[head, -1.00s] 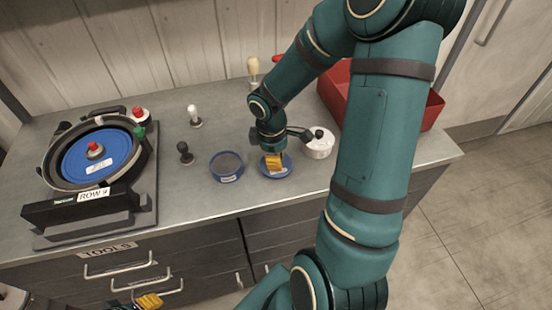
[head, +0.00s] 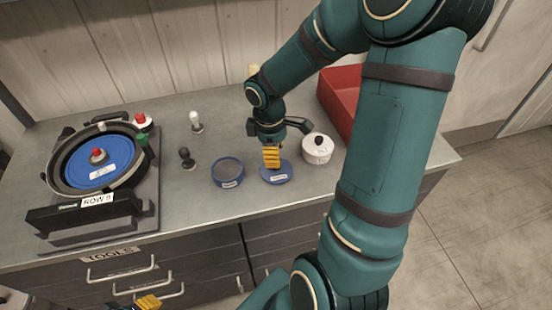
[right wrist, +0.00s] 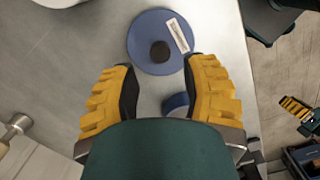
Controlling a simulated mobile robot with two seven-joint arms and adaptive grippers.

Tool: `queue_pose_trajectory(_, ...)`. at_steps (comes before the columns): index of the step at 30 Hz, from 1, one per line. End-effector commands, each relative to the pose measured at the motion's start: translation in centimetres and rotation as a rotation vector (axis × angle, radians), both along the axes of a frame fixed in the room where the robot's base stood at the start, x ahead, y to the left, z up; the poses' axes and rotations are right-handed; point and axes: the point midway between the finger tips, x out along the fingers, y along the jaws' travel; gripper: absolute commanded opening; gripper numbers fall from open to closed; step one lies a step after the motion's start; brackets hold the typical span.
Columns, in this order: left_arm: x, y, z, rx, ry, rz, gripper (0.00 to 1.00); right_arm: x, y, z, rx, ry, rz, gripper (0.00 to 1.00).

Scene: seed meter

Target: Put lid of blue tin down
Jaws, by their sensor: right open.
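The lid of the blue tin (head: 276,174), a blue disc with a white label, lies on the counter to the right of the open blue tin (head: 228,173). In the right wrist view the lid (right wrist: 145,27) shows its dark round knob, and part of the tin shows below it between the fingers. My right gripper (head: 271,160) is just above the lid, open, with its yellow fingers apart and nothing held between them. My left gripper (head: 148,302) is low at the left, off the counter's front; its jaw state is unclear.
A white lidded tin (head: 317,150) stands close to the right of the lid. A red bin (head: 338,95) is behind it. The seed meter (head: 95,165) with its blue disc fills the counter's left. Black-knobbed (head: 186,158) and white-knobbed (head: 196,122) tools stand between.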

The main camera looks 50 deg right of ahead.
Motion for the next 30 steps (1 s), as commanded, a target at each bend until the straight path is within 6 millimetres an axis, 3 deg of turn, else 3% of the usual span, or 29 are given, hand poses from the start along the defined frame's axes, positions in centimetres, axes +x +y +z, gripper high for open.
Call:
queue_pose_trajectory(1, 0.1, 0.0, 0.5, 0.000, -0.002, 0.002, 0.47, 0.2, 0.1, 1.5, -0.001, -0.005, 0.000, 0.45)
queue_pose_trajectory(6, 0.4, 0.1, 1.2, 0.002, -0.008, 0.006, 0.47, 0.4, 0.3, 4.5, 0.000, -0.003, 0.000, 0.45)
queue_pose_trajectory(12, 0.5, 0.1, 1.5, 0.003, -0.012, 0.009, 0.47, 0.5, 0.3, 6.5, 0.000, -0.001, 0.001, 0.45)
queue_pose_trajectory(30, 0.5, 0.1, 1.6, 0.003, -0.012, 0.009, 0.47, 0.5, 0.4, 6.8, 0.001, 0.001, 0.001, 0.45)
